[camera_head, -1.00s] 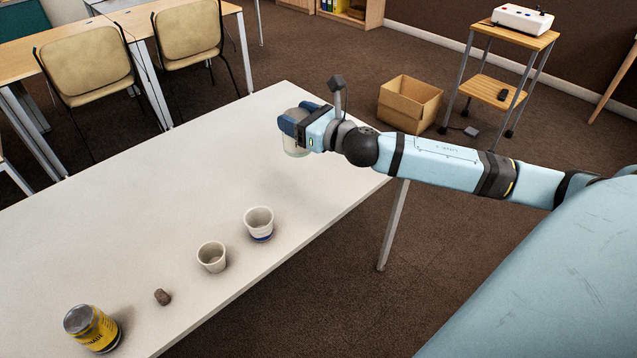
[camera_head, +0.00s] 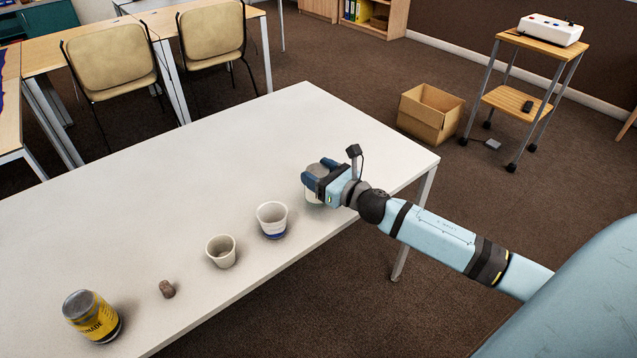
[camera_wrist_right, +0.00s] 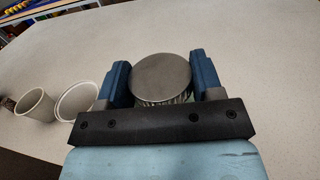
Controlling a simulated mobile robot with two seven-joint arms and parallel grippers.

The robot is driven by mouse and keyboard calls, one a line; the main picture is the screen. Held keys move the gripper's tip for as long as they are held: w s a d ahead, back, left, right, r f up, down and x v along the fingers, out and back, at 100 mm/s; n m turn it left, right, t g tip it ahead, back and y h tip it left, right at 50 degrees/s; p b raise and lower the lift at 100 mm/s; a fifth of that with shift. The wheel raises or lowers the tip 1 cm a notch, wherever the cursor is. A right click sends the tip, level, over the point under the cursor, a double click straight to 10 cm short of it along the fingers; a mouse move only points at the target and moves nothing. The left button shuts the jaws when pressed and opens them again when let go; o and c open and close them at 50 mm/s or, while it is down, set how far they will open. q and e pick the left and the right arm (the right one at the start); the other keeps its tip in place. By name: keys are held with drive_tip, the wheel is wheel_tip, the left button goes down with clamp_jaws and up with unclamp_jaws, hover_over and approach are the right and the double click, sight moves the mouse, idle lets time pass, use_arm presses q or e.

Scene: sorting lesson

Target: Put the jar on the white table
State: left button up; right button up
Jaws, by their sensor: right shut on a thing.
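The jar, glass with a grey metal lid, is between the blue fingers of my right gripper (camera_head: 322,176), which is shut on it. In the head view only a bit of the jar's clear side (camera_head: 312,196) shows below the fingers. In the right wrist view its round lid (camera_wrist_right: 161,78) shows between both fingertips. The jar looks upright, over the right part of the white table (camera_head: 190,180); I cannot tell whether its base touches the top. My left gripper is not in view.
On the white table, left of the jar, stand a white cup with a blue band (camera_head: 272,220), a plain cup (camera_head: 221,251), a small brown lump (camera_head: 167,289) and a yellow can (camera_head: 92,316). The far middle is clear. A cardboard box (camera_head: 430,113) sits on the floor beyond.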

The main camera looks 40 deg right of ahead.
wheel_tip(320, 180, down, 2)
drive_tip(key=shift+f, duration=0.3)
drive_tip(key=shift+f+b, duration=0.15)
drive_tip(key=shift+b, duration=0.2)
drive_tip(key=o, duration=1.2)
